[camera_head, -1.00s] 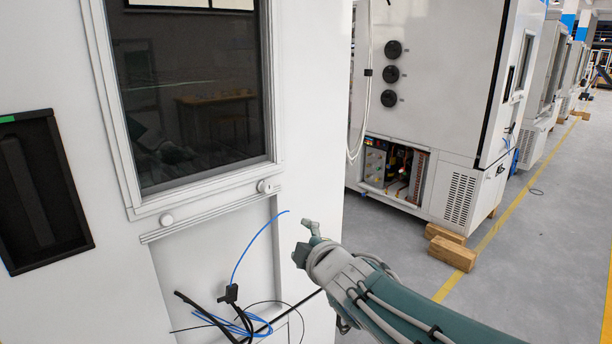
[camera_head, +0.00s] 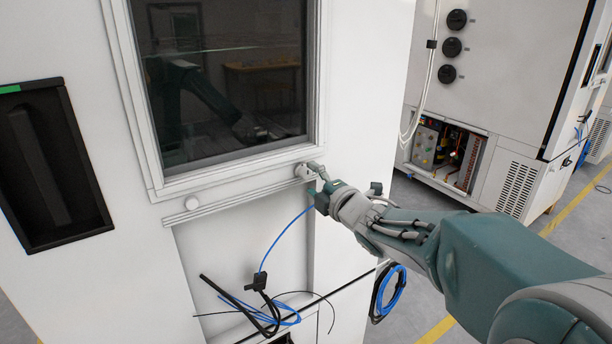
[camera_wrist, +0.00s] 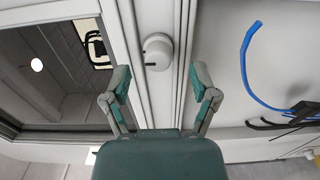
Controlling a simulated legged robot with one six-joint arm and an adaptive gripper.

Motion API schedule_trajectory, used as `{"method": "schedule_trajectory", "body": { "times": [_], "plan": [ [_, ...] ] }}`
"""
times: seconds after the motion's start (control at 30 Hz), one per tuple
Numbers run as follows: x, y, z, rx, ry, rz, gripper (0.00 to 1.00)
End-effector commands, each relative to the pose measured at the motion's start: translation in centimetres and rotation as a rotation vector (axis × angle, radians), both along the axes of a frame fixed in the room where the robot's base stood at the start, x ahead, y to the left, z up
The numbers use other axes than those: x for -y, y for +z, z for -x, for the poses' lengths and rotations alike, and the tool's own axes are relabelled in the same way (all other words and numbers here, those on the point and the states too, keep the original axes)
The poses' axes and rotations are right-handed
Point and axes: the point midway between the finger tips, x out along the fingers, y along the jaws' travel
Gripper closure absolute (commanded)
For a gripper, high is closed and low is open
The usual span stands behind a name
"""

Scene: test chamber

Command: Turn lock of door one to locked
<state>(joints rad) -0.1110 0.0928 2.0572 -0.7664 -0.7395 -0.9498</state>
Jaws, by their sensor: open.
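The door (camera_head: 160,120) of a white cabinet has a dark window. A small round white lock knob (camera_head: 303,170) sits on the ledge below the window's lower right corner. In the wrist view the round knob (camera_wrist: 158,48) shows a small dark mark at its edge. It lies ahead of and between the two fingers. My gripper (camera_wrist: 159,78) is open and empty, with one finger on each side of the line to the knob. In the head view my gripper (camera_head: 317,175) is right beside the knob and partly covers it; contact cannot be told.
Loose blue and black cables (camera_head: 262,300) hang below the ledge. A black recessed handle (camera_head: 50,165) is at the far left. Another cabinet (camera_head: 500,70) stands behind at the right, with open floor between.

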Motion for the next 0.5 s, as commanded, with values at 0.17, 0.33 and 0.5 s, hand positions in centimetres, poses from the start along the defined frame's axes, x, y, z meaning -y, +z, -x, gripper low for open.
{"method": "schedule_trajectory", "body": {
  "times": [0.17, 0.33, 0.5],
  "plan": [
    [-1.4, -0.1, -1.7, -0.001, 0.000, 0.002, 0.24],
    [-1.8, 0.0, -2.1, -0.001, 0.000, 0.003, 0.24],
    [-1.7, 0.0, -2.1, -0.001, -0.001, 0.003, 0.24]
  ]
}}
